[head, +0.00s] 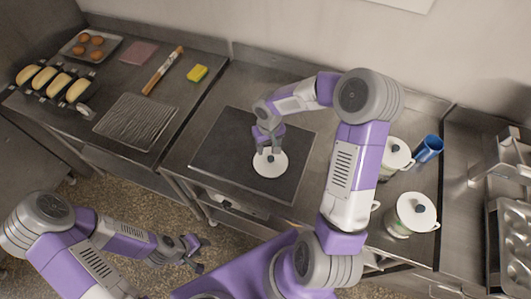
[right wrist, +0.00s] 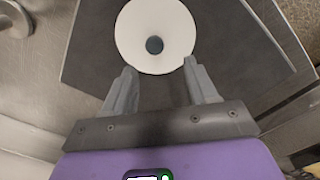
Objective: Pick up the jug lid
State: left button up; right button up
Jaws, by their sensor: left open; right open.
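The jug lid (head: 270,163) is a white disc with a small dark knob. It lies on the dark mat (head: 220,172) on the counter. In the right wrist view the lid (right wrist: 155,30) is just beyond the fingertips, with its knob roughly between them. My right gripper (head: 271,148) is open and empty, pointing down at the lid's far edge in the head view; whether it touches the lid I cannot tell. My left gripper (head: 197,252) is open and empty, low in front of the counter, above the floor.
The mat around the lid is clear.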

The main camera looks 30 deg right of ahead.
aim_at(271, 158)
jog(key=f, duration=0.4)
jog(key=s+f, duration=0.1)
jog(key=f, duration=0.1)
jog(key=shift+d+f, duration=0.2)
jog(key=shift+d, duration=0.1)
jog(key=shift+c, duration=0.3)
jog(key=shift+w, duration=0.1)
grip_shut()
